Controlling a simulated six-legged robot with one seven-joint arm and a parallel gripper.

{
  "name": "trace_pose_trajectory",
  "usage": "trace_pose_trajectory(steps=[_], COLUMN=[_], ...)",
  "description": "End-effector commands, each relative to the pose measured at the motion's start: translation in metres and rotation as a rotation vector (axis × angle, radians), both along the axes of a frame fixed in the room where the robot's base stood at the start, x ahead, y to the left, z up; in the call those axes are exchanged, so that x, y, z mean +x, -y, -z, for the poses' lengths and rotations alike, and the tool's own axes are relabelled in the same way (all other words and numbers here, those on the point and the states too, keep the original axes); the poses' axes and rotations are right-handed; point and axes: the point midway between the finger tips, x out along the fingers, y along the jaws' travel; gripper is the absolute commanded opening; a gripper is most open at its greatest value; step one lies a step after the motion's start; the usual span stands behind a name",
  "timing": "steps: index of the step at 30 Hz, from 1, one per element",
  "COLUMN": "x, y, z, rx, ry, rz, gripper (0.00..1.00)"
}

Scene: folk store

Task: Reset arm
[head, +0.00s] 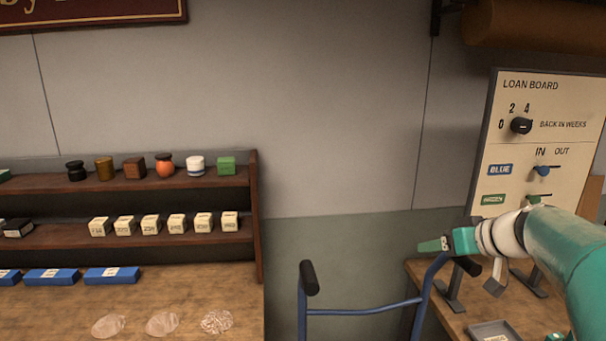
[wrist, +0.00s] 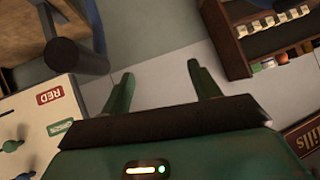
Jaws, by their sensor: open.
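My gripper (head: 432,246) shows at the right of the head view, at the end of my green and white arm, pointing left in front of the loan board (head: 560,105). In the wrist view my gripper (wrist: 158,88) has its two green fingers spread apart with nothing between them. Only wall shows behind the fingers there. The loan board stands upright with a black dial and coloured slider knobs; my arm hides its lower part. Part of the board (wrist: 45,135) also shows at the left of the wrist view.
A blue tubular frame with black grips (head: 309,278) stands between the two benches, close to my gripper. At left, a wooden shelf (head: 255,215) holds small pots and labelled blocks above blue boxes. A grey tray (head: 483,329) lies on the right bench. The wall between is bare.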

Motion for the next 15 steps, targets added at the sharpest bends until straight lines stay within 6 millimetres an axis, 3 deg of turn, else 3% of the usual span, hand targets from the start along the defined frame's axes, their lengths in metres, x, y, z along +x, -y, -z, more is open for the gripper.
trace_pose_trajectory(steps=[1,6,10,15], x=[-0.012,-0.063,-0.107,-0.164], y=[-0.028,-0.091,-0.123,-0.147], z=[0.005,0.026,0.039,0.054], rx=[-0.020,-0.081,-0.134,-0.197], ry=[-0.054,-0.226,-0.316,-0.381], rz=[-0.013,0.007,0.047,0.116], gripper=[0.62,0.62,0.62,0.62])
